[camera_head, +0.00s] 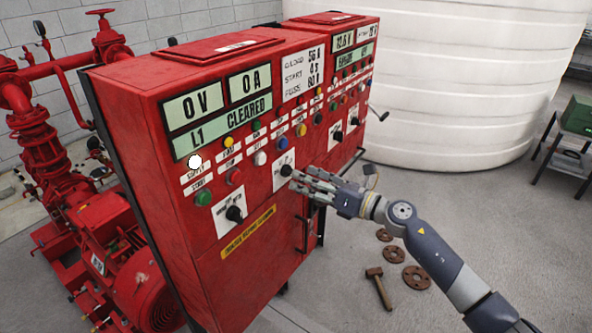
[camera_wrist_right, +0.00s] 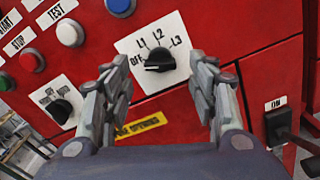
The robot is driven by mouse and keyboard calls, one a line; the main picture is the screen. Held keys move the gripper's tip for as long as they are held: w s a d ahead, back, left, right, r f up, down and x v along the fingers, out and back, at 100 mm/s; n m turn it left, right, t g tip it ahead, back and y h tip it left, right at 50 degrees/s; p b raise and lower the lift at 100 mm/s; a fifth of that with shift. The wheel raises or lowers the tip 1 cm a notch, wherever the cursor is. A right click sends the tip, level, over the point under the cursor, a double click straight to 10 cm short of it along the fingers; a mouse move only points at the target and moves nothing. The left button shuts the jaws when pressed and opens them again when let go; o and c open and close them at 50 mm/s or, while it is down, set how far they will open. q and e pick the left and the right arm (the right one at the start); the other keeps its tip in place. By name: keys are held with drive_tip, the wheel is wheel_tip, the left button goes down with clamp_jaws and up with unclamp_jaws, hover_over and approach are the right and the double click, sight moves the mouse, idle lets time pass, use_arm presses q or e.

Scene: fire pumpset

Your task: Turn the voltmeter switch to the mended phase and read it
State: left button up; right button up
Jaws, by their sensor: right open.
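The voltmeter switch (camera_head: 286,171) is a black knob on a white plate on the red panel front. In the right wrist view the knob (camera_wrist_right: 158,59) sits among the marks OFF, L1, L2 and L3. It lies nearly level, with one end toward OFF; I cannot tell its pointer end for sure. My right gripper (camera_head: 300,184) is open, its fingers (camera_wrist_right: 160,92) either side of the knob in that view and seemingly short of it. The display (camera_head: 193,105) reads 0V, and another reads 0A. The text line (camera_head: 222,128) reads L1 CLEARED. My left gripper is out of view.
Another black selector (camera_head: 234,213) sits lower left, with coloured buttons above. A black ON handle (camera_wrist_right: 278,125) is at the right in the wrist view. A hammer (camera_head: 379,288) and rusty flanges (camera_head: 416,277) lie on the floor. A white tank (camera_head: 460,80) stands behind.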

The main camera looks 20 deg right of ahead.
sight(289, 172)
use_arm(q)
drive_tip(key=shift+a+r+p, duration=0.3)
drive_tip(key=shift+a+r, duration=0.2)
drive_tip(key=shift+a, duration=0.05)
use_arm(e)
drive_tip(key=shift+x, duration=1.85)
drive_tip(key=c, duration=1.1)
drive_tip(key=shift+o, duration=0.2)
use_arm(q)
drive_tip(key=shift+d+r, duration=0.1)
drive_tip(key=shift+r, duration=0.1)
use_arm(e)
drive_tip(key=shift+m, duration=0.4)
use_arm(q)
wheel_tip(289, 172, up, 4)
drive_tip(key=p, duration=0.4)
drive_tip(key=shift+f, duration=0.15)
use_arm(e)
drive_tip(key=m, duration=0.8)
drive_tip(key=shift+d, duration=0.1)
